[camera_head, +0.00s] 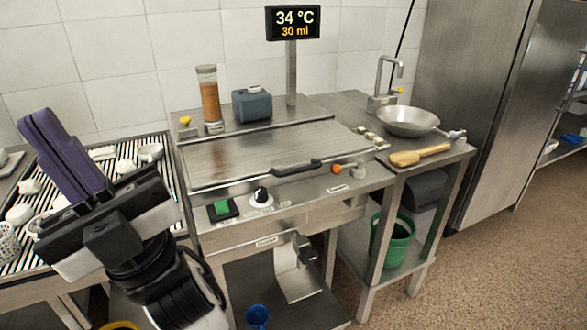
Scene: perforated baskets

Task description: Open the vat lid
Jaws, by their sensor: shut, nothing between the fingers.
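The vat is a steel unit in the middle of the view, and its flat steel lid (255,150) lies level over the top. A black bar handle (297,168) sits along the lid's front edge, right of centre. My gripper (38,122) is at the left, with its long purple fingers together and empty, pointing up and left over the striped rack. It is well apart from the lid and the handle. My wrist and arm hide part of the rack and the left front of the vat.
A green switch (221,209), black knob (261,197) and orange-tipped valve (337,169) line the vat's front. An orange-filled jar (209,100) and grey box (252,106) stand behind the lid. A metal bowl (408,120) and wooden-handled tool (419,155) are at right. Striped rack (160,180) holds white pieces.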

